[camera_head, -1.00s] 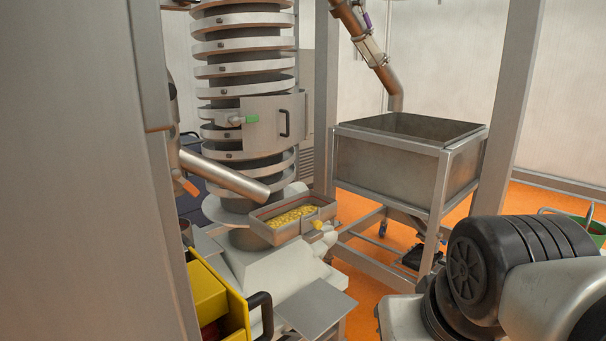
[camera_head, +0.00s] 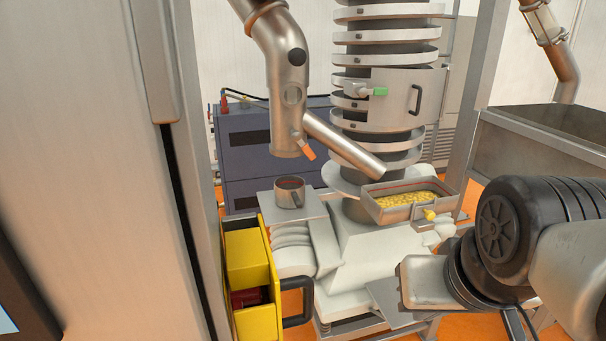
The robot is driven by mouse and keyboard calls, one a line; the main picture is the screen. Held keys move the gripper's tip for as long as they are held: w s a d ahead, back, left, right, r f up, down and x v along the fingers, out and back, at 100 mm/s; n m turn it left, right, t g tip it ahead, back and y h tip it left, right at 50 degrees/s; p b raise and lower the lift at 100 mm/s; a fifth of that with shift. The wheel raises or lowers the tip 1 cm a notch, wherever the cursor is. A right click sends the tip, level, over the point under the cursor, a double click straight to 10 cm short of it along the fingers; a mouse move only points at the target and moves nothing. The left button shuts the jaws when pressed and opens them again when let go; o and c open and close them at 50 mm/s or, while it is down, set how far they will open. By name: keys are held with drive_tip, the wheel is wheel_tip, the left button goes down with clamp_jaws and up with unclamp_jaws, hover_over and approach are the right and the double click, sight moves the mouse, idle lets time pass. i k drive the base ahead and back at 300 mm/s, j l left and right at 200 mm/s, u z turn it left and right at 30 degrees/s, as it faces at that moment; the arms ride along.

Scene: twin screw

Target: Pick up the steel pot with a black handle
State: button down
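A small steel pot (camera_head: 290,192) with a dark handle stands upright on a flat metal plate (camera_head: 318,206), left of the white machine base. Its handle is on the right side, facing me, and its inside looks dark brown. My arm (camera_head: 505,235) shows at the lower right, with black joints and a pale grey part reaching left. No gripper fingers are visible, so its state does not show. The arm is well apart from the pot, in front and to the right of it.
A yellow bin (camera_head: 251,262) with a black handle is in front of the pot. A steel pipe (camera_head: 283,75) hangs above it. A tray of yellow pieces (camera_head: 405,199) is to the right. A tall metal panel (camera_head: 90,150) blocks the left; a steel hopper (camera_head: 545,145) stands right.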

sight(290, 191)
drive_tip(key=i+l+u, duration=0.1)
drive_tip(key=u, duration=0.25)
drive_tip(key=l+u, duration=0.3)
drive_tip(key=i+l+z, duration=0.3)
drive_tip(key=i+z, duration=0.1)
drive_tip(key=z, duration=0.25)
drive_tip(key=i+u, duration=0.15)
drive_tip(key=u, duration=0.2)
drive_tip(key=i+u, duration=0.2)
drive_tip(key=u, duration=0.2)
drive_tip(key=i+u, duration=0.15)
drive_tip(key=u, duration=0.2)
drive_tip(key=i+j+z, duration=0.2)
drive_tip(key=i, duration=0.15)
drive_tip(key=i+j+z, duration=0.2)
drive_tip(key=i, duration=0.15)
